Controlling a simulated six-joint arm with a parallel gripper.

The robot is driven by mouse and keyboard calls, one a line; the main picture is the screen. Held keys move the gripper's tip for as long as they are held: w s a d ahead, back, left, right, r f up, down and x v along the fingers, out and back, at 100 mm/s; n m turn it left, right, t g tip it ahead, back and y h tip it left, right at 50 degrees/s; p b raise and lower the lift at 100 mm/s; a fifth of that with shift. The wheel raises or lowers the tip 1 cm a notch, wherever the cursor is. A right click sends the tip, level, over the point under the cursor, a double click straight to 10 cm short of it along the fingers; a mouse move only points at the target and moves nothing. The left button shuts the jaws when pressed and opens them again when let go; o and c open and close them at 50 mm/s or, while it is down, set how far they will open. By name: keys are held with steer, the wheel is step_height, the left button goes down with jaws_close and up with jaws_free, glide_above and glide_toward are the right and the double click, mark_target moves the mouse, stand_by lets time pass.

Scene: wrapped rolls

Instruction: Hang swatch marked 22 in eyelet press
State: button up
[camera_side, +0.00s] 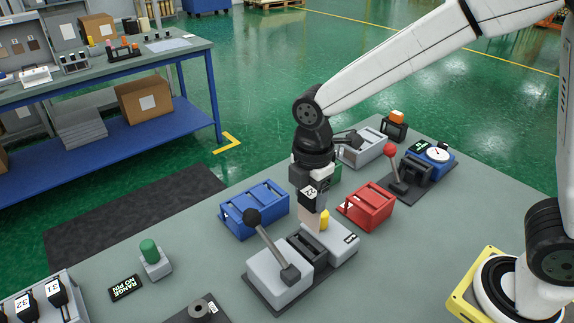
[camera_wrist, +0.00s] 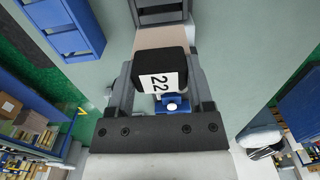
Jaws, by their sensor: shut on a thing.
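My gripper (camera_side: 311,188) is shut on the black head of the swatch marked 22 (camera_side: 309,194). The swatch's tan strip (camera_side: 308,222) hangs down from the head. In the wrist view the black head with its white 22 label (camera_wrist: 160,72) sits between my two fingers (camera_wrist: 164,90), and part of the tan strip (camera_wrist: 148,38) shows beyond it. Below is a grey lever press (camera_side: 278,277) with a black knob and a dark slotted middle. The strip's lower end is close above that middle; I cannot tell whether they touch. No readable name marks the press.
A blue rack (camera_side: 254,207) and a red rack (camera_side: 366,206) flank my gripper. A red-knobbed lever device (camera_side: 410,177) stands farther right. A green button (camera_side: 150,252) and swatches marked 31 and 32 (camera_side: 42,297) are at left.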

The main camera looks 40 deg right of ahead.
mark_target(308, 225)
steer(key=shift+f, duration=0.25)
steer(key=shift+f, duration=2.25)
steer(key=shift+f, duration=0.2)
steer(key=shift+f, duration=3.1)
steer(key=o, duration=1.2)
steer(key=shift+o, duration=0.2)
